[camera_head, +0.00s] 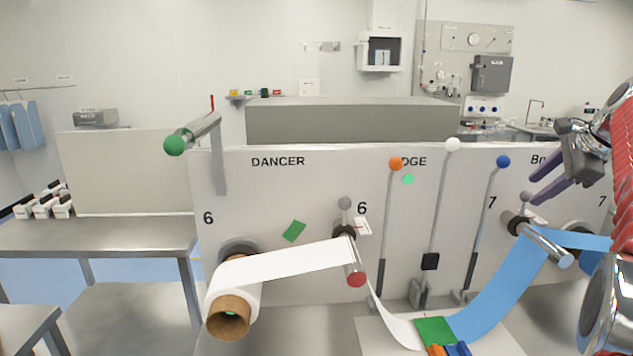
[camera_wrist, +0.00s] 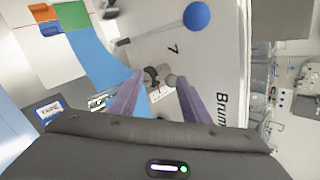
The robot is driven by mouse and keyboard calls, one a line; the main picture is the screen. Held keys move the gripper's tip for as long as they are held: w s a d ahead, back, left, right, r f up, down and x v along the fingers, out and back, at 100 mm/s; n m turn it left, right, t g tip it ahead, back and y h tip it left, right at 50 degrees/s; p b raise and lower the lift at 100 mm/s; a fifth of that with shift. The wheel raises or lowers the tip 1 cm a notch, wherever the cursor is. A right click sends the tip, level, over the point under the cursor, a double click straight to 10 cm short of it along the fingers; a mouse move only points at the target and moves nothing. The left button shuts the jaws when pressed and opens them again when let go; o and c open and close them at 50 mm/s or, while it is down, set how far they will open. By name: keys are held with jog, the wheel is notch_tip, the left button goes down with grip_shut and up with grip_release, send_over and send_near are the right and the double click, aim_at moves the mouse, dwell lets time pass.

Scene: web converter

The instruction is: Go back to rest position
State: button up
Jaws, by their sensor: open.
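My gripper (camera_head: 545,180) is at the right of the head view, in front of the white machine panel (camera_head: 290,190). Its two purple fingers are apart with nothing between them. In the wrist view my gripper (camera_wrist: 157,92) also shows open. Beyond the fingers are a grey knob (camera_wrist: 170,80) and the panel, with the lever with the blue ball (camera_wrist: 197,16) above. My arm fills the right edge of the head view.
Levers with an orange ball (camera_head: 396,163), a white ball (camera_head: 452,145) and a blue ball (camera_head: 503,162) stand up from the machine. A white web (camera_head: 290,262) and a blue web (camera_head: 505,285) meet near a green patch (camera_head: 435,331). A steel table (camera_head: 95,235) stands left.

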jog(key=s+a+f+n, duration=0.7)
jog(key=s+a, duration=0.4)
jog(key=a, duration=0.1)
jog(key=s+a+f+n+g, duration=0.1)
jog(key=s+a+f+n, duration=0.6)
jog(key=s+a, duration=0.3)
jog(key=s+a+f+n+g, duration=0.1)
jog(key=s+a+f+n, duration=0.7)
jog(key=a, duration=0.8)
jog(key=s, duration=0.3)
jog(key=shift+s+a+h, duration=0.25)
jog(key=shift+s+h, duration=0.1)
jog(key=shift+h, duration=0.05)
jog(key=shift+f, duration=0.1)
jog(key=shift+c, duration=0.3)
dwell(1.3)
